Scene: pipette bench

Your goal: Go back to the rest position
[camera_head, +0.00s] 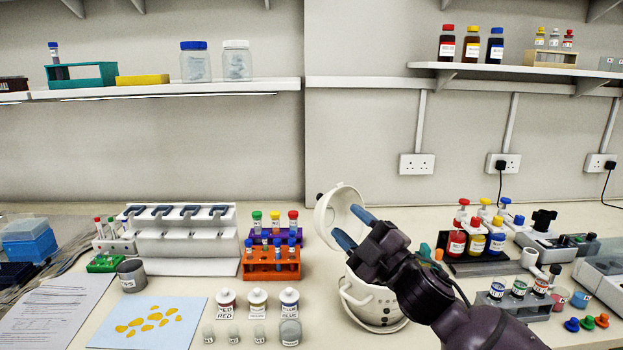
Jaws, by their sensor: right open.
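My right gripper (353,228) reaches in from the lower right. Its two blue fingertips are apart, with nothing between them. It is above and in front of a white round container with an open lid (326,215). The container's body (374,305) stands on the bench and is partly hidden behind my gripper and wrist. I cannot tell whether a fingertip touches the lid. My left gripper is not in view.
Left of my gripper stand an orange tube rack (270,276), a white pipette stand (180,254) and labelled bottles (258,303). A blue mat (100,335) lies front left. A dark rack of bottles (487,268) and a small jar rack (515,306) crowd the right.

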